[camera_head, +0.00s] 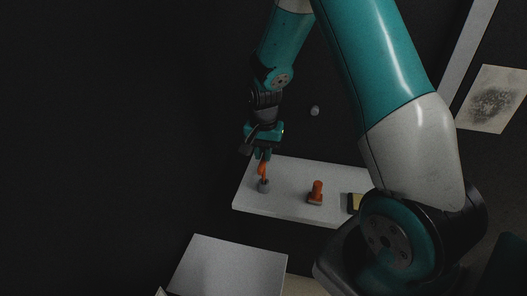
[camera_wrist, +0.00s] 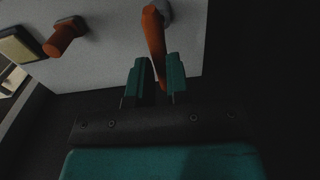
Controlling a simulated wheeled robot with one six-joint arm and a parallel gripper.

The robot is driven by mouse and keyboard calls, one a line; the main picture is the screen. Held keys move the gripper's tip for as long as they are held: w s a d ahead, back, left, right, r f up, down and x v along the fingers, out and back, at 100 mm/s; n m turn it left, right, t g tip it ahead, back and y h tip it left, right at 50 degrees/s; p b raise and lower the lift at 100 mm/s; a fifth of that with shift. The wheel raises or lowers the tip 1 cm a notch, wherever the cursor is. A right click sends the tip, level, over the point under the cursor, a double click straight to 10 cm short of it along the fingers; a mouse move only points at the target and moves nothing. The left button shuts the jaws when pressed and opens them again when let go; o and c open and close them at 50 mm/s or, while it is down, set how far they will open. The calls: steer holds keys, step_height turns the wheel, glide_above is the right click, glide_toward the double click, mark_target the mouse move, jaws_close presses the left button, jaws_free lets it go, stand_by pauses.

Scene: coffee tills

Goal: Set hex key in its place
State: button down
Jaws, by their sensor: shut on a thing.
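My gripper (camera_head: 262,156) is over the left end of a pale shelf, pointing down. It is shut on an orange-handled tool (camera_head: 262,169), which I take to be the hex key. In the wrist view, the tool (camera_wrist: 155,36) runs up from between the two teal fingertips (camera_wrist: 157,76). Its far end meets a small grey round holder (camera_head: 263,186), which also shows in the wrist view (camera_wrist: 165,11). I cannot tell how deep the tool sits in the holder.
The pale shelf (camera_head: 286,203) also bears a second orange piece on a grey base (camera_head: 316,190), and a yellowish dark-edged block (camera_head: 354,203) partly behind my arm. A grey panel (camera_head: 228,266) lies lower left. The shelf is bare between the holder and the second orange piece.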

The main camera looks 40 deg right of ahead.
steer(key=shift+f+b, duration=0.45)
steer(key=shift+f, duration=0.4)
steer(key=c, duration=1)
jaws_free()
step_height(320, 180, up, 18)
steer(key=b, duration=0.3)
steer(key=shift+f+b, duration=0.25)
steer(key=shift+b, duration=0.1)
